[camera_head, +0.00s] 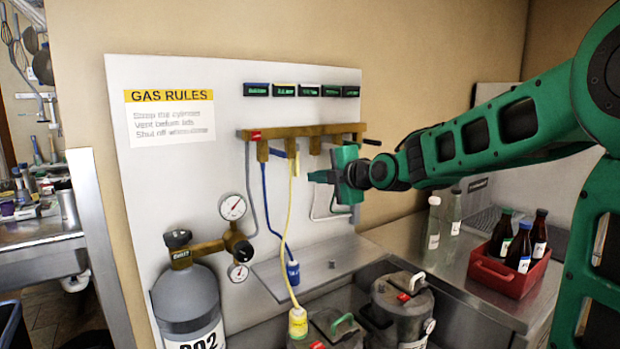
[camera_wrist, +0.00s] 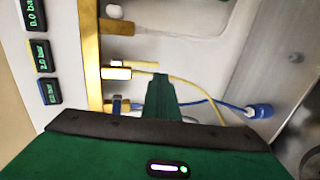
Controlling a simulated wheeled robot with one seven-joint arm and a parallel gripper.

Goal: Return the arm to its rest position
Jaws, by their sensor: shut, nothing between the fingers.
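My green arm reaches in from the right in the head view. My gripper (camera_head: 318,176) is shut and empty, just in front of the brass gas manifold (camera_head: 300,131) on the white wall panel. In the wrist view the closed fingers (camera_wrist: 160,88) point toward the manifold (camera_wrist: 88,60) and the hoses. A yellow hose (camera_head: 285,225) and a blue hose (camera_head: 268,205) hang from the manifold to the left of the fingers. I cannot tell whether the fingertips touch anything.
A grey gas cylinder (camera_head: 187,300) with gauges stands at the left. Metal buckets (camera_head: 400,305) stand below the manifold. A red crate (camera_head: 510,273) of dark bottles and clear bottles (camera_head: 434,222) stand on the steel counter at right. A blue connector (camera_wrist: 258,111) shows in the wrist view.

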